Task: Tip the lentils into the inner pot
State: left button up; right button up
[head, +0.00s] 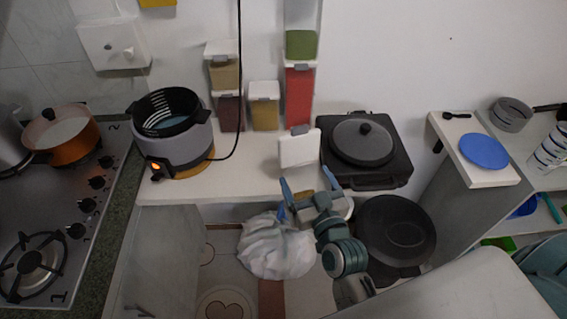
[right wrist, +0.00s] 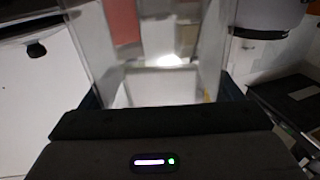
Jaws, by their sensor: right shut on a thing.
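My right gripper (head: 311,190) is in front of the counter's front edge. It is shut on a clear dispenser with a white lid (head: 299,149), which faces up and toward the back wall. A small tan patch shows low between the fingers; I cannot tell whether it is lentils. In the right wrist view the dispenser's clear walls (right wrist: 160,85) fill the space between the fingers. The black inner pot (head: 168,111) sits inside the grey cooker (head: 183,142) at the counter's left, well away from the gripper. Its orange light is on. My left gripper is not in view.
Several filled dispensers stand at the wall, including a red one (head: 299,97) and a tan one (head: 264,112). A black appliance (head: 365,160) is to the right. A black cord hangs beside the cooker. A white bag (head: 275,248) is below the counter. The counter's middle is clear.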

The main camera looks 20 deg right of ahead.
aim_at(168, 112)
jog(key=u, duration=0.8)
jog(key=k+l+u, duration=0.1)
jog(key=k+u, duration=0.45)
